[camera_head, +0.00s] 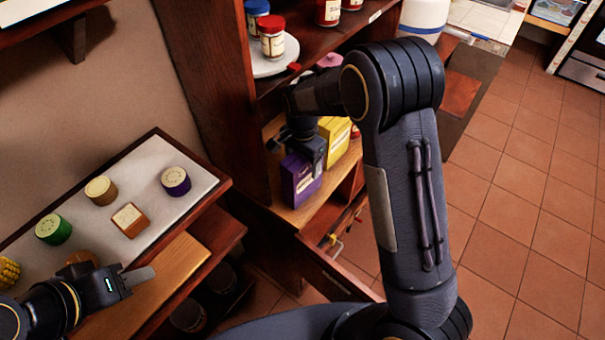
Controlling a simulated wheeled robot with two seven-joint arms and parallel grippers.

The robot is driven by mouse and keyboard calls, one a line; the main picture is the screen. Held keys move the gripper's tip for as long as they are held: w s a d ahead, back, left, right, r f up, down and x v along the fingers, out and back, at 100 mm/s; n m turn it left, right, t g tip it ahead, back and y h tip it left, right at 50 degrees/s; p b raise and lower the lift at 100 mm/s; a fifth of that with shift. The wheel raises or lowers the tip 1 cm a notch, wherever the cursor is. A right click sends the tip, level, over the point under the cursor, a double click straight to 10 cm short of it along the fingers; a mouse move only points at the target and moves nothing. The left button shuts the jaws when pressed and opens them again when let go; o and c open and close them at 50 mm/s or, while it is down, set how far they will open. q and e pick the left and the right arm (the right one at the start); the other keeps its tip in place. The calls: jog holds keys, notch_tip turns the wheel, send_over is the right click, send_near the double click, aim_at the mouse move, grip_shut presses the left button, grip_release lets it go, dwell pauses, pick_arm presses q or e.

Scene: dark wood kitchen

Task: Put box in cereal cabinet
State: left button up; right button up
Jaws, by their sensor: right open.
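A purple box (300,182) stands upright on the lower shelf of the dark wood cabinet (213,95), near the shelf's front edge. Yellow boxes (338,137) stand behind it and to its right on the same shelf. My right arm reaches into this cabinet from the right. My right gripper (306,150) is open, right at the top of the purple box; its fingertips are partly hidden, and I cannot tell whether they touch the box. My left gripper (138,277) is over the lower left shelf, away from the boxes; its jaw opening cannot be made out.
A white-topped shelf (150,160) at the left holds several small round and square items. Jars (272,45) stand on a white round tray on the cabinet's upper shelf. An open drawer (330,272) juts out below the boxes. The tiled floor (530,230) at the right is clear.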

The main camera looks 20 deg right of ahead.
grip_shut()
dwell(0.3)
